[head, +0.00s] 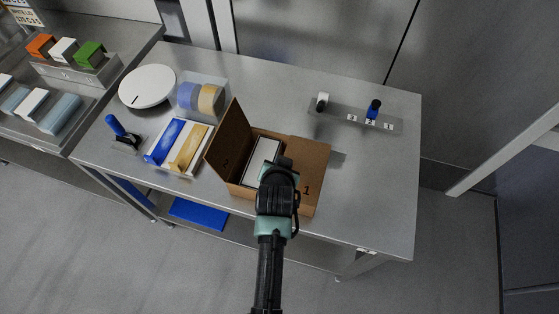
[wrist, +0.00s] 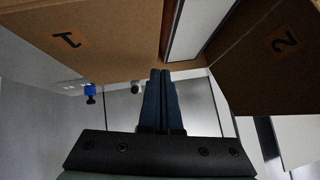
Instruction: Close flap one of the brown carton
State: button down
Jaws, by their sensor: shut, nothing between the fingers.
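The brown carton (head: 238,188) stands open near the front edge of the steel table. Flap one (head: 314,163), marked 1, is folded outward on the right; it also shows at the upper left of the wrist view (wrist: 105,25). Flap two (head: 229,138) stands up and leans outward on the left; it is at the right in the wrist view (wrist: 270,75). A white box (head: 262,152) lies inside the carton. My gripper (head: 284,161) is shut and empty, over the carton beside flap one. In the wrist view its fingertips (wrist: 167,72) are close to the carton; contact cannot be told.
Left of the carton is a tray with blue and tan packets (head: 180,146), with a clear bin (head: 203,96) behind it. A round white disc (head: 147,86) and a blue-handled stamp (head: 121,131) are farther left. A numbered rack (head: 354,115) stands behind right.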

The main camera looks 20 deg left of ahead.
notch_tip(320, 180, up, 4)
jog(key=p, duration=0.3)
jog(key=shift+w+r, duration=0.1)
jog(key=shift+r, duration=0.15)
jog(key=a+b+v, duration=0.1)
jog(key=b+v, duration=0.1)
jog(key=v, duration=0.7)
jog(key=shift+s+a, duration=0.2)
jog(key=shift+s, duration=0.3)
jog(key=w+d+r+t+b, duration=0.1)
jog(key=w+d+r+t, duration=0.15)
jog(key=r, duration=0.85)
jog(key=w+d+r+t, duration=0.1)
jog(key=w+r+t, duration=0.25)
jog(key=r, duration=0.65)
jog(key=w+d+r+t+b, duration=0.15)
jog(key=r+t, duration=0.25)
jog(key=r, duration=0.7)
jog(key=s+d+r+t, duration=0.2)
jog(key=s+r, duration=0.2)
jog(key=r, duration=0.4)
jog(key=s+d+r+t+h, duration=0.1)
jog(key=s+d+r+t, duration=0.1)
jog(key=r, duration=0.5)
jog(key=s+d+r+n+t+h, duration=0.1)
jog(key=s+d+r+t, duration=0.1)
jog(key=s+r+t, duration=0.2)
notch_tip(320, 180, up, 5)
jog(key=shift+s+f, duration=0.15)
jog(key=shift+s, duration=1)
